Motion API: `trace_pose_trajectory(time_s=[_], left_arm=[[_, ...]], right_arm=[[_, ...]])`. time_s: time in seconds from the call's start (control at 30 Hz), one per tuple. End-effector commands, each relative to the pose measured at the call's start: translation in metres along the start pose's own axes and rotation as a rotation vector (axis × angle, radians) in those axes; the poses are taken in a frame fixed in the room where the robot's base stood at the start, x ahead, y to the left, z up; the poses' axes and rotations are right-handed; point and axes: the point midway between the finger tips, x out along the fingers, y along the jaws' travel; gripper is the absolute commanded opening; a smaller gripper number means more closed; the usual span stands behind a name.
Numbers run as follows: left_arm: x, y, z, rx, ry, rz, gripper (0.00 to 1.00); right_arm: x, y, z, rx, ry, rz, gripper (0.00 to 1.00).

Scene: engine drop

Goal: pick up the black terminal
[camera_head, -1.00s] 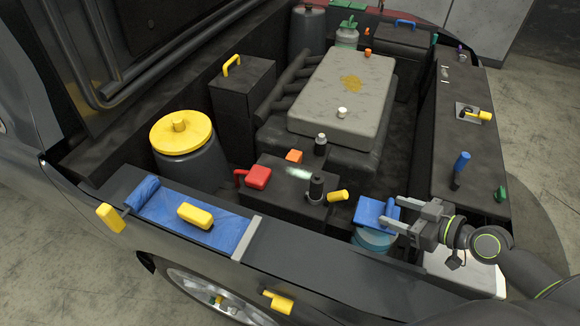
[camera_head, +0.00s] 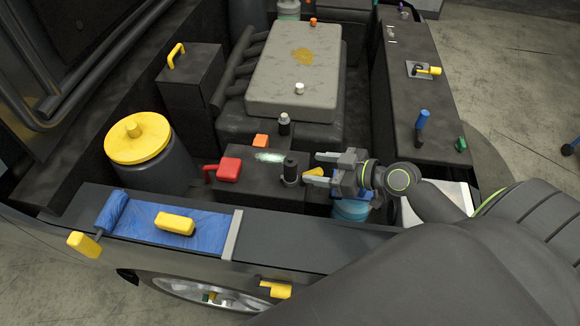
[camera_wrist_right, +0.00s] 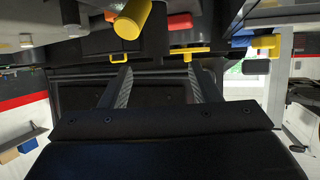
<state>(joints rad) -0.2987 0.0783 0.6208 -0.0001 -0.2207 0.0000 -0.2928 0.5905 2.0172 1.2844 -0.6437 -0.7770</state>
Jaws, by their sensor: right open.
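The black terminal (camera_head: 290,168) stands upright on the dark battery box (camera_head: 250,186) in the head view. My right gripper (camera_head: 314,168) is open and empty, its fingers pointing left at the terminal from a short way to its right. A yellow piece (camera_head: 314,173) shows partly behind the lower finger. In the right wrist view the open right gripper (camera_wrist_right: 160,76) shows from behind; a yellow cylinder (camera_wrist_right: 131,20) is above it, and I cannot make out the terminal there. My left gripper is not in view.
A red clamp (camera_head: 228,169) and an orange block (camera_head: 260,140) are near the battery's left and back. A black post with a pale top (camera_head: 284,124) stands behind. The grey engine cover (camera_head: 295,70) is at the back. A blue-lidded jar (camera_head: 350,208) is under my gripper.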

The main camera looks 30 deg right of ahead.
Motion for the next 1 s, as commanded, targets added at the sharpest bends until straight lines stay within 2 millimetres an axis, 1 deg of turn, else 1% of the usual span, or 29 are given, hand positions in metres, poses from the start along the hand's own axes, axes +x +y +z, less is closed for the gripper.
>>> trace_pose_trajectory(time_s=[0.03,0.1,0.3,0.4,0.53,0.63,0.83,1.0], left_arm=[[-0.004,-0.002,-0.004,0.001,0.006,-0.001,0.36],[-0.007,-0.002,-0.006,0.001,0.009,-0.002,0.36],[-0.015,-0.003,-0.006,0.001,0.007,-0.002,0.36],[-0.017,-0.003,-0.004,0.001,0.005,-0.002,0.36],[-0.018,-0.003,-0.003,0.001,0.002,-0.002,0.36],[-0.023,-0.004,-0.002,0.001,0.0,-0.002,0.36],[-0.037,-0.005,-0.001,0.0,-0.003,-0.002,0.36],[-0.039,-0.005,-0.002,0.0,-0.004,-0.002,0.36]], right_arm=[[0.007,-0.001,-0.003,0.005,0.005,0.0,0.57],[0.018,0.0,-0.003,0.004,0.003,0.001,0.57],[0.045,0.0,-0.002,0.003,0.002,0.0,0.57],[0.053,0.0,-0.002,0.002,0.001,-0.001,0.57],[0.059,0.0,-0.001,0.001,0.0,-0.001,0.57],[0.066,0.001,-0.003,0.002,0.001,-0.001,0.57],[0.089,0.004,-0.004,0.004,0.001,-0.002,0.57],[0.106,0.004,-0.002,0.001,0.001,0.0,0.57]])
